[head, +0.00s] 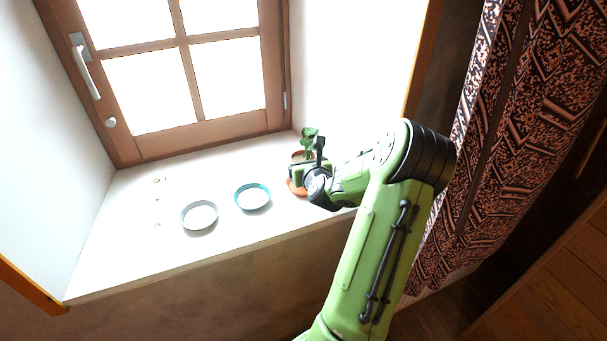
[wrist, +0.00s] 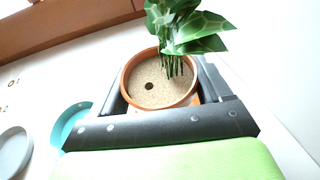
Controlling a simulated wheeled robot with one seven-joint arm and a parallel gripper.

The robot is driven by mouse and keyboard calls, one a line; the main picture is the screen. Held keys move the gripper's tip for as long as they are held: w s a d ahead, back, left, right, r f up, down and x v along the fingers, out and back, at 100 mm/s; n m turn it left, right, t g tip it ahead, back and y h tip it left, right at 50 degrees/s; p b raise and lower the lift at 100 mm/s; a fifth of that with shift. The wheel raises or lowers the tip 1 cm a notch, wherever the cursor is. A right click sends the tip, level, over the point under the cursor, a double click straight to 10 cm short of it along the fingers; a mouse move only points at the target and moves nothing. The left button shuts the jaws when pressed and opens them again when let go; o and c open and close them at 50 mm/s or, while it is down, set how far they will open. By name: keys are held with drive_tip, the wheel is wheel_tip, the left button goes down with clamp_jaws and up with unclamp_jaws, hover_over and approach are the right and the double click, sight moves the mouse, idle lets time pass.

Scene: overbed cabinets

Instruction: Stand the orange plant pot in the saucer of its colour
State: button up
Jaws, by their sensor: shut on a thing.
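The orange plant pot (wrist: 160,88) holds pale soil and a green leafy plant (wrist: 192,28). In the head view the pot (head: 298,156) is at the right end of the sill, mostly hidden by my gripper (head: 306,174). In the wrist view the dark fingers of my gripper (wrist: 165,115) close around the pot, which looks roughly upright. An orange saucer (head: 296,188) shows partly below my gripper, under the pot. I cannot tell whether the pot's base touches it.
A teal saucer (head: 252,197) and a pale grey saucer (head: 199,215) stand empty to the left on the white sill (head: 130,240). The window (head: 190,70) is behind, and a patterned curtain (head: 520,120) hangs at the right. The sill's left part is mostly clear.

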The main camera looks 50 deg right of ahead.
wheel_tip(320, 180, down, 3)
drive_tip(key=shift+r+b, duration=0.15)
drive_tip(key=shift+b, duration=0.35)
drive_tip(key=shift+r, duration=0.15)
drive_tip(key=o, duration=1.2)
drive_tip(key=shift+s+a+r, duration=0.1)
drive_tip(key=shift+s+a, duration=0.05)
drive_tip(key=shift+s, duration=0.15)
drive_tip(key=b+v, duration=0.1)
drive_tip(key=v, duration=0.9)
drive_tip(key=shift+s, duration=0.1)
drive_tip(key=shift+s+a+r+b, duration=0.15)
drive_tip(key=shift+s+a+b, duration=0.3)
drive_tip(key=shift+b, duration=0.05)
